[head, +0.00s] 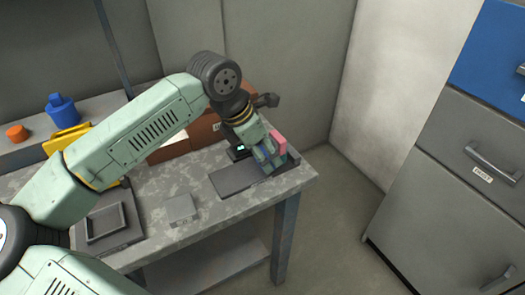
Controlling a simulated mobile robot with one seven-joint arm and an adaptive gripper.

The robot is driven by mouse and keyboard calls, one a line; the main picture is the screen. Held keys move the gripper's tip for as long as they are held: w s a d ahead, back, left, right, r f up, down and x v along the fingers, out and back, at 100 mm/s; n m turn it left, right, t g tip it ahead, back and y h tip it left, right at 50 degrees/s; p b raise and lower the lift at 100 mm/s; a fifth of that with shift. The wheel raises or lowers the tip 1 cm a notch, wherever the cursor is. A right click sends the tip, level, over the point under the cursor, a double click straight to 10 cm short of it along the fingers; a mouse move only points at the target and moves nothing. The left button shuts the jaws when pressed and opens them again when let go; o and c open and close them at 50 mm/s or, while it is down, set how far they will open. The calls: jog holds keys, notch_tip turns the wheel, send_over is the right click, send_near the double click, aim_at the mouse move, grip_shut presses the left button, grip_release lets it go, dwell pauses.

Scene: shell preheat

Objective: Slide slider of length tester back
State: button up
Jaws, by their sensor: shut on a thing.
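The length tester (236,178) is a flat dark grey plate near the right end of the workbench, with a small lit green display (240,148) at its back. My gripper (270,162) is low over the tester's right part, pointing down, its fingers shut. A pink block-like piece (278,142) shows just behind and right of the fingers; I cannot tell whether it is the slider. The fingers and wrist hide most of what is gripped, so the slider itself does not show clearly.
A brown box (200,131) stands behind. A shelf holds a blue canister (62,110) and an orange piece. Drawers (455,185) stand at right, beyond open floor.

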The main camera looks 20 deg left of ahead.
aim_at(252, 169)
grip_shut()
jog(key=s+a+b, duration=0.2)
jog(key=s+a, duration=0.1)
jog(key=shift+s+a, duration=0.1)
jog(key=shift+a, duration=0.05)
jog(key=o, duration=1.2)
grip_release()
jog(key=v, duration=1.2)
